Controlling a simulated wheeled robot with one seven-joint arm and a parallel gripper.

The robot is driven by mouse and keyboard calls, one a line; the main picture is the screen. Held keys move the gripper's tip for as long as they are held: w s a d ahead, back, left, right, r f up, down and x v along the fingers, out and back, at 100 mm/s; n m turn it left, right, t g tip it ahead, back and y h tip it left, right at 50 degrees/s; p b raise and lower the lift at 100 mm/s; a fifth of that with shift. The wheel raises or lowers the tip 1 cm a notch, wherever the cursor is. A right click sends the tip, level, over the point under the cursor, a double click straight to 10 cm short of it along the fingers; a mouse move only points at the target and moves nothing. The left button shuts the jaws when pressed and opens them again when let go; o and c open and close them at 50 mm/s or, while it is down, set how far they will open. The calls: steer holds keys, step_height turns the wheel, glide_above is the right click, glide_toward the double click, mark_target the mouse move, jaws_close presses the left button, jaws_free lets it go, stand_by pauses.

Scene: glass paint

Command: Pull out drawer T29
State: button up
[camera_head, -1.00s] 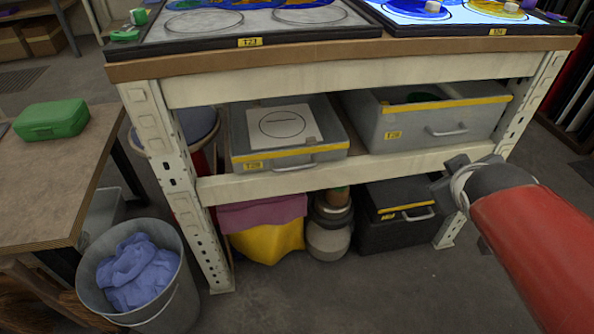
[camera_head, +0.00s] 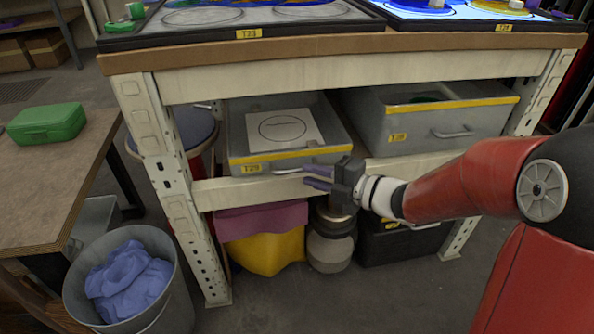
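Drawer T29 (camera_head: 288,159) is a grey, open-topped box with a yellow front rim and a T29 label, on the left of the middle shelf. A white sheet with a circle (camera_head: 284,130) lies in it. Its pale handle (camera_head: 291,171) is on the front face, and its right end is close to my fingertips. My gripper (camera_head: 308,176) comes in from the right, with two purplish fingers one above the other and a gap between them. It is open. I cannot tell whether the fingers touch the handle.
Another grey drawer (camera_head: 482,120) stands on the right of the shelf. Below are a yellow container (camera_head: 268,250), a round pot (camera_head: 330,250) and a black box (camera_head: 405,248). A bucket with blue cloth (camera_head: 160,318) stands front left. The floor before the shelf is clear.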

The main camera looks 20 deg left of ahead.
mark_target(300, 171)
steer(key=x, duration=0.4)
steer(key=shift+w+a, duration=0.2)
steer(key=shift+a, duration=0.15)
steer(key=shift+c, duration=0.2)
jaws_close()
